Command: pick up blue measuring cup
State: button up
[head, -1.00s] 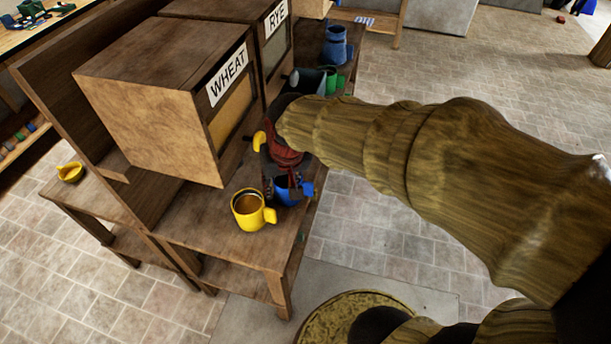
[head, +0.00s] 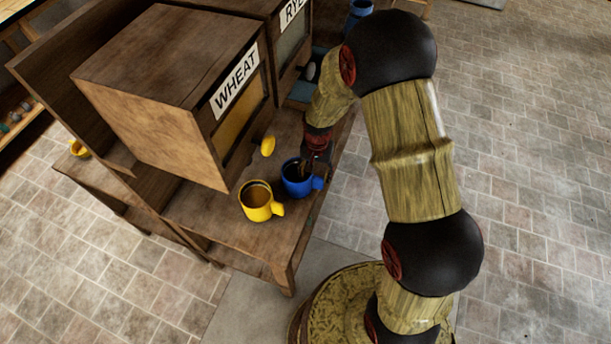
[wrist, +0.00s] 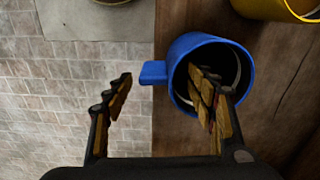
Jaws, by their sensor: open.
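The blue measuring cup (head: 294,183) stands upright on the wooden bench, right of a yellow cup (head: 257,205). In the wrist view the blue cup (wrist: 188,47) is seen from above, its handle pointing left past the bench edge. My gripper (wrist: 160,78) is open. Its right finger is over or inside the cup's mouth; the depth is unclear. Its left finger is outside, over the floor, so the cup's near wall and handle lie between the fingers. In the head view my gripper (head: 314,160) comes down at the blue cup, its fingers partly hidden.
The WHEAT bin (head: 175,95) stands behind the cups, with a yellow item (head: 267,146) at its front. The RYE bin (head: 290,50) is beyond. Another blue container (head: 356,14) stands at the far end of the bench. Tiled floor (head: 530,150) is open to the right.

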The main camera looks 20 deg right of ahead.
aim_at(317, 184)
jog(key=f, duration=0.7)
jog(key=shift+w+d+f+b, duration=0.1)
jog(key=shift+d+b, duration=0.25)
jog(key=shift+d, duration=0.05)
grip_shut()
dwell(0.4)
